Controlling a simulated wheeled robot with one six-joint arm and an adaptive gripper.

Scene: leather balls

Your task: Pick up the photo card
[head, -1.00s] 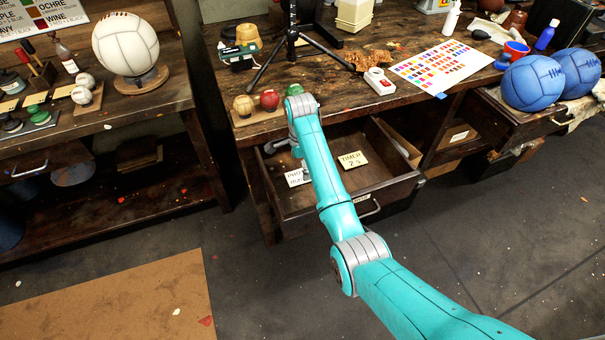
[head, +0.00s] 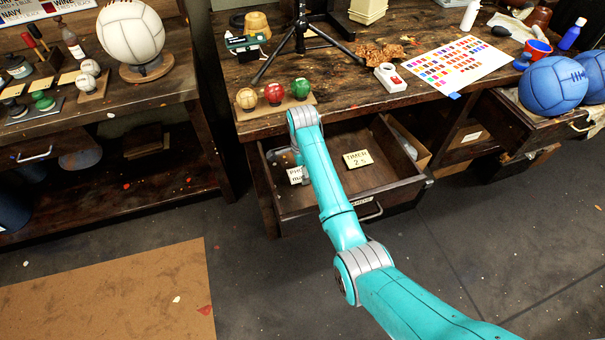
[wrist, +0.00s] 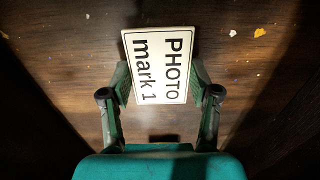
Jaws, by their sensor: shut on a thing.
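The photo card (wrist: 160,65) is a cream card printed "PHOTO mark 1". In the wrist view it sits between the two fingers of my gripper (wrist: 160,88), which are shut on its left and right edges. In the head view only a part of the card (head: 295,175) shows at the left inside of the open drawer, beside my arm. My gripper is mostly hidden behind my arm there. I cannot tell how far the card is above the drawer bottom.
A second card, "TIMER 2 s" (head: 357,159), lies in the open drawer (head: 385,180). Drawer walls surround the gripper. On the bench above are small balls (head: 274,94) on a wooden stand, a black tripod (head: 300,35) and a white switch box (head: 390,78).

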